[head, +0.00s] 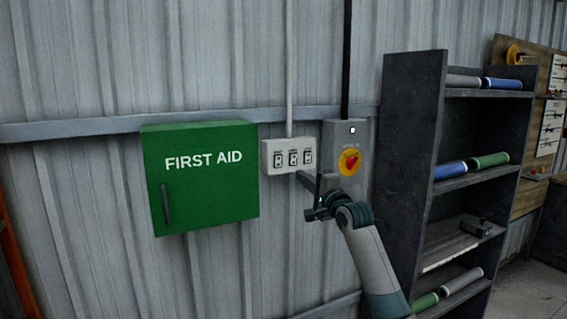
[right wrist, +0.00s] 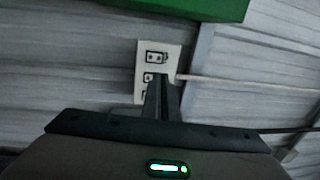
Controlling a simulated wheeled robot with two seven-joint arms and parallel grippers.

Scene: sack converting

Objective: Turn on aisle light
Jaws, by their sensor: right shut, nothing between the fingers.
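A white switch panel (head: 288,146) with three rocker switches in a row is on the corrugated wall. The small labels above the switches are too small to read. My right gripper (head: 301,176) is shut and empty, with its fingertips just below the right part of the panel in the head view. In the right wrist view the panel (right wrist: 143,60) lies beyond the closed fingers (right wrist: 163,80), which cover part of its lower end. I cannot tell whether the fingertips touch it. My left gripper is out of view.
A green first aid cabinet (head: 201,200) hangs left of the panel. A grey box with a red and yellow rotary switch (head: 349,161) is just to the right. A dark shelf (head: 412,150) with several rolls stands further right. A conduit (head: 289,70) runs up from the panel.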

